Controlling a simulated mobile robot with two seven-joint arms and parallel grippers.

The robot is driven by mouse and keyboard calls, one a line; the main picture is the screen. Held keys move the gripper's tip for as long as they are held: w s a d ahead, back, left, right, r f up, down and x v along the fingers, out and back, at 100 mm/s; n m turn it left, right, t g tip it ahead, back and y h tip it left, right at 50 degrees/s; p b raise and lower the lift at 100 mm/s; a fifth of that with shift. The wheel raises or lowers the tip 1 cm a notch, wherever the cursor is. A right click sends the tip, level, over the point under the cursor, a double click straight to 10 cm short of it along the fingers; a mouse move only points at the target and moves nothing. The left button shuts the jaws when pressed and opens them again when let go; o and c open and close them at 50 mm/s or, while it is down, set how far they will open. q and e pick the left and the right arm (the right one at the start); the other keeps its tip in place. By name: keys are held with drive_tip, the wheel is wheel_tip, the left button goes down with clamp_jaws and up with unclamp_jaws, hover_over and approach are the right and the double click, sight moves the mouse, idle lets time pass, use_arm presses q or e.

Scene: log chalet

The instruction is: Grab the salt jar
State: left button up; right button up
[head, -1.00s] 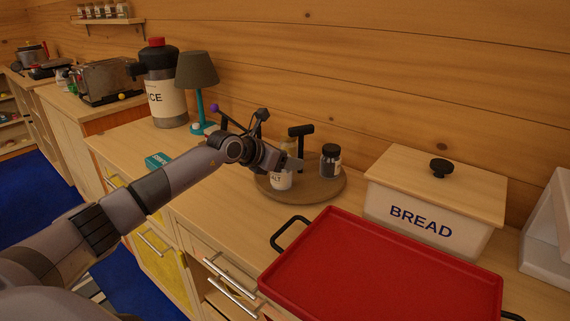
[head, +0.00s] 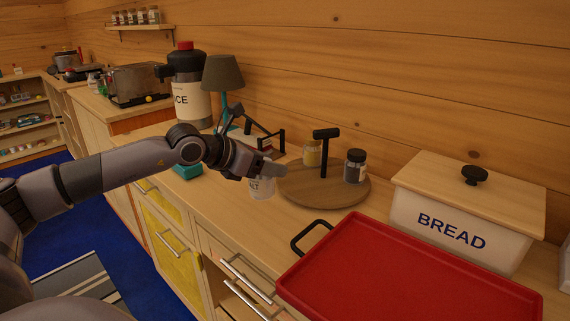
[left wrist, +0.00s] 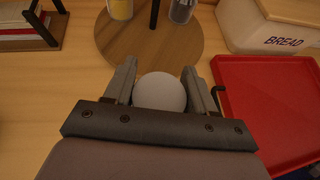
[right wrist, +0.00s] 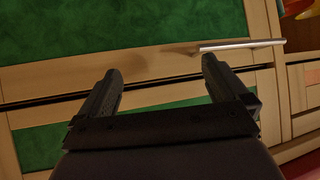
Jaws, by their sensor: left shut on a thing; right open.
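The salt jar (head: 262,189), a small jar with a white label reading "LT", is in my left gripper (head: 268,172) in the head view. The gripper's fingers close on it from both sides. In the left wrist view the jar's round white top (left wrist: 160,92) sits between the two fingers. The jar is off the round wooden tray (head: 322,189), at its front left edge; how high it is above the counter is hard to tell. My right gripper (right wrist: 161,68) is open and empty, in front of green-panelled drawers.
The wooden tray holds a yellow jar (head: 312,153), a dark jar (head: 355,166) and a black T-shaped handle (head: 324,150). A red tray (head: 410,272) and bread box (head: 450,232) are at the right. A lamp (head: 223,75) stands behind my left arm. A bar handle (right wrist: 240,45) is near my right gripper.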

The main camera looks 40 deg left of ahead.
use_arm(q)
drive_tip(key=shift+s+a+f, duration=0.15)
drive_tip(key=shift+s+a, duration=0.2)
drive_tip(key=shift+s, duration=0.15)
drive_tip(key=shift+s+b, duration=0.65)
drive_tip(key=shift+s, duration=0.1)
drive_tip(key=shift+s+r, duration=0.2)
drive_tip(key=shift+s, duration=0.6)
drive_tip(key=shift+s+a, duration=0.4)
drive_tip(key=shift+s, duration=0.25)
